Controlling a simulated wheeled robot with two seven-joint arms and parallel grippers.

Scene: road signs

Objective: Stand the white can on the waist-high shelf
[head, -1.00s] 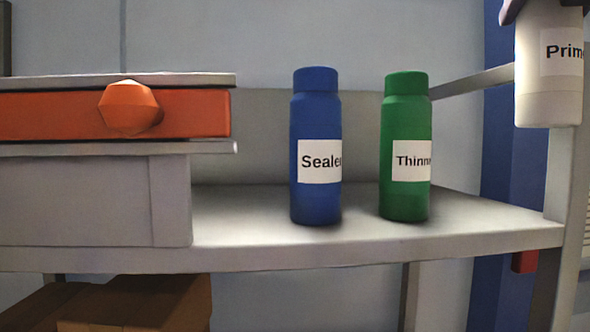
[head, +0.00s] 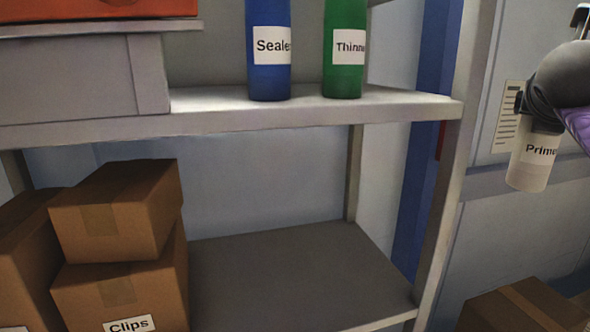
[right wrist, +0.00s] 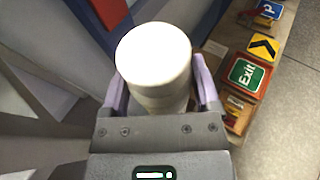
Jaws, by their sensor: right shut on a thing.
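The white can (head: 529,168), labelled "Prim…", hangs upright in my right gripper (head: 539,122) at the right of the head view, to the right of the shelf unit and clear of it. In the right wrist view the can (right wrist: 153,62) sits between the two fingers of my right gripper (right wrist: 157,90), which is shut on it. The waist-high shelf (head: 215,118) bears a blue "Sealer" bottle (head: 268,75) and a green "Thinner" bottle (head: 344,75). My left gripper is not in view.
A grey box (head: 70,80) stands on the shelf's left side, with an orange item (head: 90,10) above. The shelf is bare right of the green bottle. Brown cartons (head: 118,215) fill the lower shelf's left (head: 290,265). A post (head: 455,170) bounds the right end. Signs (right wrist: 247,75) lie below.

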